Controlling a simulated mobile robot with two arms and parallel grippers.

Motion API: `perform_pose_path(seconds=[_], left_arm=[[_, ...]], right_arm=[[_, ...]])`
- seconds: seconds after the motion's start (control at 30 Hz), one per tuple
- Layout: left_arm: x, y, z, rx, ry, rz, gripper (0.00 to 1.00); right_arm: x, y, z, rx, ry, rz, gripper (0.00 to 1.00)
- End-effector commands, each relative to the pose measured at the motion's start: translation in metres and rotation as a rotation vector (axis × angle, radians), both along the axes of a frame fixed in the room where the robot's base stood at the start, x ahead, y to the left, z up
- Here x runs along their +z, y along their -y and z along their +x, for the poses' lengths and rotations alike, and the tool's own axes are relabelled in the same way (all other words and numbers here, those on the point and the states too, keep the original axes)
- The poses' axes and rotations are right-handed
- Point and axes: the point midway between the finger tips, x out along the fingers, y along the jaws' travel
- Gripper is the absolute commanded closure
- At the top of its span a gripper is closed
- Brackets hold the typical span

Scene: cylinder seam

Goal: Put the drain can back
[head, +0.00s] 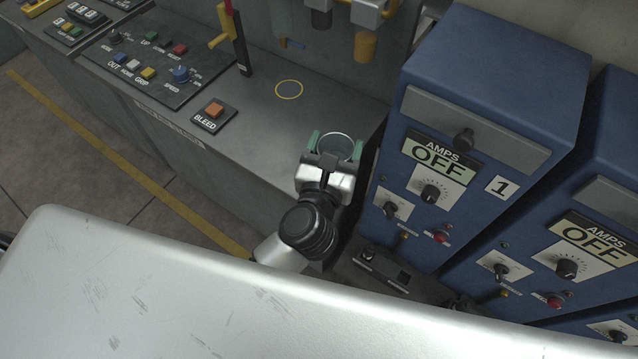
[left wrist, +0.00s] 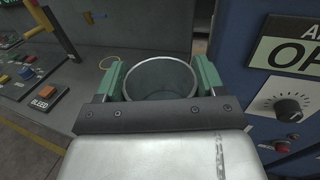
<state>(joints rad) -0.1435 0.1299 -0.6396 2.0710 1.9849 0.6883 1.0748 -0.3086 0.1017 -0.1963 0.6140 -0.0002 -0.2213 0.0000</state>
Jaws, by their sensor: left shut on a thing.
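The drain can (left wrist: 161,76) is a grey, open-topped round can that looks empty inside. It also shows in the head view (head: 336,145), at the right end of the grey console top. My left gripper (head: 335,147) is shut on it, with one green finger on each side. The same gripper (left wrist: 160,80) fills the middle of the left wrist view. The can looks upright; its underside is hidden, so I cannot tell whether it touches the console. A yellow ring (head: 289,90) is marked on the console top, left of and behind the can. My right gripper is not in view.
A BLEED button (head: 213,112) and a control panel (head: 150,62) lie to the left. A lever with a yellow handle (head: 240,45) stands behind. A yellow-bottomed filter bowl (head: 365,47) hangs behind the ring. Blue power cabinets (head: 500,60) stand close on the right.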

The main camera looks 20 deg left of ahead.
Motion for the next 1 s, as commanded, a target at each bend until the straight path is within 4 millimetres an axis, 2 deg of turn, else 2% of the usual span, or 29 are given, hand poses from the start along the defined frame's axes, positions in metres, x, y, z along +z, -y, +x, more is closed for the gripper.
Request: perform_pose_path(seconds=[0.17,0.33,0.6,0.77,1.0], left_arm=[[-0.010,-0.014,0.013,-0.005,-0.001,0.008,0.56],[-0.033,-0.042,0.041,-0.003,0.000,0.010,0.56],[-0.064,-0.077,0.077,-0.004,0.000,0.005,0.56],[-0.072,-0.083,0.083,-0.005,0.000,0.002,0.56],[-0.105,-0.083,0.083,-0.004,-0.002,0.003,0.56]], right_arm=[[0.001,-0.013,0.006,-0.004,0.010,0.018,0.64],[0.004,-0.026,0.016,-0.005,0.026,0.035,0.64],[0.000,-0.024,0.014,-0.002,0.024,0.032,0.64],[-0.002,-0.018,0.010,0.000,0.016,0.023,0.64],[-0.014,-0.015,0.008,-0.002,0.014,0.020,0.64]])
